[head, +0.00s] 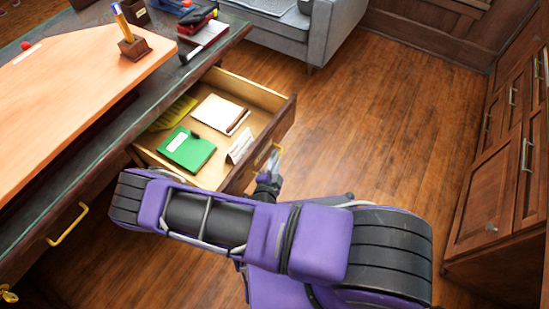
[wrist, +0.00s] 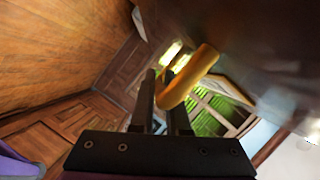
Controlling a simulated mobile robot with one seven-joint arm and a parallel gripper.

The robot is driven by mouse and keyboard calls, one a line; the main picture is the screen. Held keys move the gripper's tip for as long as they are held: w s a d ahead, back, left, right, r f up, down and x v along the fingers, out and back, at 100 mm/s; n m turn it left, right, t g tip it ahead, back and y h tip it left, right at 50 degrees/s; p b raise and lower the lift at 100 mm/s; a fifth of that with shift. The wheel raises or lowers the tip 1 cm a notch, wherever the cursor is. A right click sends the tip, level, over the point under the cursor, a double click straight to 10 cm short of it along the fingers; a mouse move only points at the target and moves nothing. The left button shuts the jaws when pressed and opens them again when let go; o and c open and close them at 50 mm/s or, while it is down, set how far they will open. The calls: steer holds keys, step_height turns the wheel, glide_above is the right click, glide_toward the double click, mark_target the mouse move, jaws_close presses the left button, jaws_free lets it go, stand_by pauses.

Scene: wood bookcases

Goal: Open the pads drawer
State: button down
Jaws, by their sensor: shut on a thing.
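The pads drawer (head: 284,119) stands pulled well out from the dark desk in the head view. Inside it lie a green pad (head: 188,150), a yellow pad (head: 173,113), a white and brown pad (head: 220,114) and a small white folded card (head: 240,147). My gripper (head: 272,168) is at the drawer's front, partly hidden by my purple arm. In the wrist view its two dark fingers (wrist: 166,103) are shut on the curved brass handle (wrist: 190,77). Most of the handle is hidden in the head view.
Another closed desk drawer has a brass handle (head: 68,224) at the left. The desktop (head: 80,75) holds a pen holder (head: 131,42) and a stapler-like red item (head: 197,18). A grey sofa (head: 325,30) is behind. Wooden cabinets (head: 500,170) stand at the right. The floor (head: 380,120) between is clear.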

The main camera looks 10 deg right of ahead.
steer(key=c, duration=0.9)
jaws_free()
steer(key=v, duration=1.7)
steer(key=shift+s, duration=0.2)
steer(key=shift+a+r, duration=0.1)
steer(key=shift+a, duration=0.05)
